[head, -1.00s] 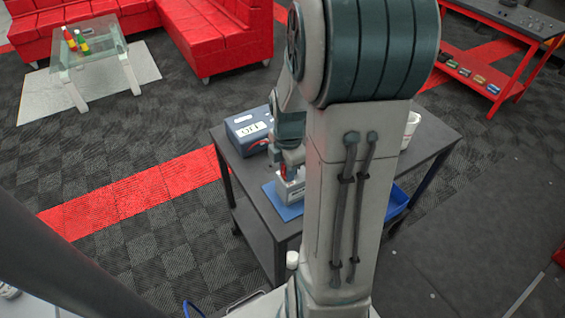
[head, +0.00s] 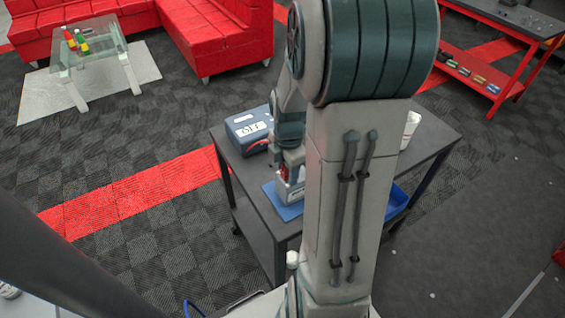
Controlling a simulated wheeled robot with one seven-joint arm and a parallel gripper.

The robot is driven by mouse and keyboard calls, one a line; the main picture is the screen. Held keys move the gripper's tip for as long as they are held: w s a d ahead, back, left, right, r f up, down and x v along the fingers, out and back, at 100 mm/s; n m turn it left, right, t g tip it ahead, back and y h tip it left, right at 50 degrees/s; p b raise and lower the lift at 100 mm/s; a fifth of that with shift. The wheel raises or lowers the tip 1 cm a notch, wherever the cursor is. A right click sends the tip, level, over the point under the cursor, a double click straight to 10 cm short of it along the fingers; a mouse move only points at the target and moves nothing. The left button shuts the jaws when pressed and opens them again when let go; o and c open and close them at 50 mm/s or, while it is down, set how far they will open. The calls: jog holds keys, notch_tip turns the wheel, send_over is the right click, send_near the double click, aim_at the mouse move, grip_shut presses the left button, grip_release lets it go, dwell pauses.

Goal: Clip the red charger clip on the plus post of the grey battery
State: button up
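The grey battery (head: 291,195) stands on a blue mat (head: 283,209) on the dark table, mostly covered by my arm and gripper. My gripper (head: 291,170) is low over the battery, pointing down. A small patch of red, apparently the red charger clip (head: 284,172), shows at the fingertips, close above or at the battery top. The view is too small to tell whether the fingers are shut on it or whether it touches a post. The plus post cannot be made out. The blue charger (head: 247,131) with a white display sits behind and left, a red lead at its right side.
A blue tray (head: 397,201) and a white cup (head: 410,128) stand on the right of the table (head: 432,152), partly behind my arm. The table's front left has bare room. A red bench, glass table and sofa are farther away.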

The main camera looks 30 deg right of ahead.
jog(key=shift+r, duration=0.1)
notch_tip(320, 180, up, 14)
dwell(0.4)
jog(key=shift+f, duration=0.2)
jog(key=shift+a, duration=0.1)
dwell(0.3)
